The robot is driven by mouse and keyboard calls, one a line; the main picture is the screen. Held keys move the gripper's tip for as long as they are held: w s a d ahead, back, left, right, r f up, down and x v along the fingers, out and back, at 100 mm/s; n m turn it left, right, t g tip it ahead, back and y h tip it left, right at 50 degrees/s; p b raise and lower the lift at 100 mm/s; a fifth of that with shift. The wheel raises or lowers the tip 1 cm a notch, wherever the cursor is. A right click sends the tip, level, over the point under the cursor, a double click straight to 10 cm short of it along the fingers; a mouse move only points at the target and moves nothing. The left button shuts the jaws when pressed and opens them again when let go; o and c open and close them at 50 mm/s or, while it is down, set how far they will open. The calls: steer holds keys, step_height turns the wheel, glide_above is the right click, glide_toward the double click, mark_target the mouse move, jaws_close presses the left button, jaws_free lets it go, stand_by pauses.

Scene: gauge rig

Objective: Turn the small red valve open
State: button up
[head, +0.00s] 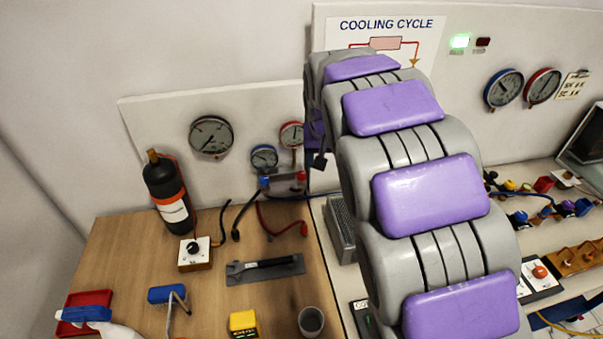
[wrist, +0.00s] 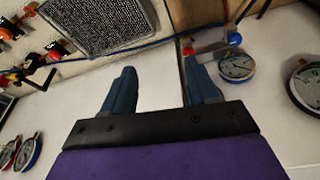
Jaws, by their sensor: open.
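The small red valve (head: 301,176) sits on the right end of a small grey manifold (head: 283,185) below two small gauges in the head view. A blue knob (head: 265,181) is on its left end. In the wrist view the red valve (wrist: 188,50) shows just beyond the tip of the right finger, partly hidden by it, with the blue knob (wrist: 234,38) further right. My gripper (wrist: 160,70) is open, with nothing visible between its fingers. I cannot tell whether the finger touches the valve. In the head view my arm hides the gripper.
A small blue-rimmed gauge (head: 264,157) and a red-rimmed gauge (head: 291,135) are on the panel above the manifold. Hoses hang below it. A grey mesh box (wrist: 98,22) is near the fingers.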

steer(key=t, duration=0.1)
glide_toward(301, 174)
steer(key=shift+n+y, duration=0.3)
steer(key=b+x, duration=0.1)
steer(key=x, duration=0.3)
steer(key=b+x, duration=0.2)
steer(key=x, duration=0.3)
steer(key=shift+d, duration=0.25)
steer(key=shift+r, duration=0.1)
steer(key=c, duration=1)
steer(key=shift+c, duration=0.2)
